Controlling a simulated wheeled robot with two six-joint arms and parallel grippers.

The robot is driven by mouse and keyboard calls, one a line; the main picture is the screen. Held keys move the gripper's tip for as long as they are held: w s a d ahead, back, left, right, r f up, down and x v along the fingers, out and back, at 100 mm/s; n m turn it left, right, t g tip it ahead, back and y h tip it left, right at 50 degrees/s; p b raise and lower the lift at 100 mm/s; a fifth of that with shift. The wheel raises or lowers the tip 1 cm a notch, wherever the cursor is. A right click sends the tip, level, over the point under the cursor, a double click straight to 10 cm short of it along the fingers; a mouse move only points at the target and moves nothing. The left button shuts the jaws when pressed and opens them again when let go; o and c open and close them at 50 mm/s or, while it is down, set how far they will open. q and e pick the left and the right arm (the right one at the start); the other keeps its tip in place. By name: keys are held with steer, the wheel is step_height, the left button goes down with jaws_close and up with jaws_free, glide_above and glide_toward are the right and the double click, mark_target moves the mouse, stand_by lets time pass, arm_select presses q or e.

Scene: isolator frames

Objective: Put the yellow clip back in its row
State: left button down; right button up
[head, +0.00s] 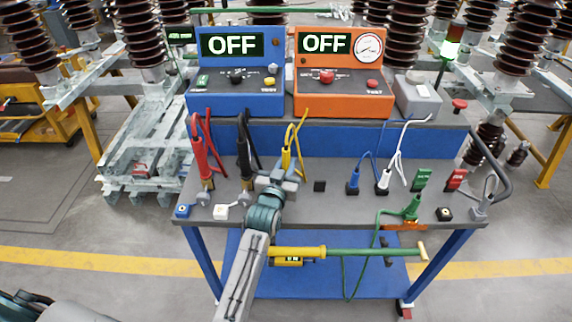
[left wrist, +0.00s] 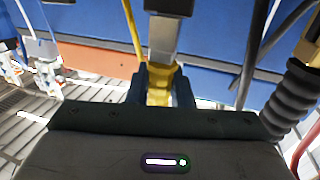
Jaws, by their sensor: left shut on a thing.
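The yellow clip (head: 286,158), with its yellow lead looping up behind it, is at the tip of my left gripper (head: 284,178) over the middle of the trolley top. In the left wrist view my left gripper (left wrist: 161,92) is shut on the yellow clip (left wrist: 158,78), between its two dark fingers. The row on the grey trolley top (head: 300,208) has a red clip (head: 207,180) and a black clip (head: 246,182) at left, and a blue clip (head: 353,184) and a white clip (head: 383,182) at right. The gripper hides the clip's lower end. My right gripper is out of view.
A small black block (head: 319,186) stands right of my gripper. A green clip (head: 412,207) is at the front right, near green (head: 421,180) and red (head: 455,180) tags. A blue box (head: 236,75) and an orange box (head: 340,78), both reading OFF, stand behind.

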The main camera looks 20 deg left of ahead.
arm_select(q)
steer(key=shift+f, duration=0.25)
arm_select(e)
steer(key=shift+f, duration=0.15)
arm_select(q)
steer(key=c, duration=1.2)
jaws_free()
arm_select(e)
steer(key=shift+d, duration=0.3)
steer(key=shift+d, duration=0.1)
arm_select(q)
steer(key=s+b, duration=0.2)
steer(key=s, duration=0.7)
steer(key=shift+s+d, duration=0.15)
steer(key=shift+s, duration=0.75)
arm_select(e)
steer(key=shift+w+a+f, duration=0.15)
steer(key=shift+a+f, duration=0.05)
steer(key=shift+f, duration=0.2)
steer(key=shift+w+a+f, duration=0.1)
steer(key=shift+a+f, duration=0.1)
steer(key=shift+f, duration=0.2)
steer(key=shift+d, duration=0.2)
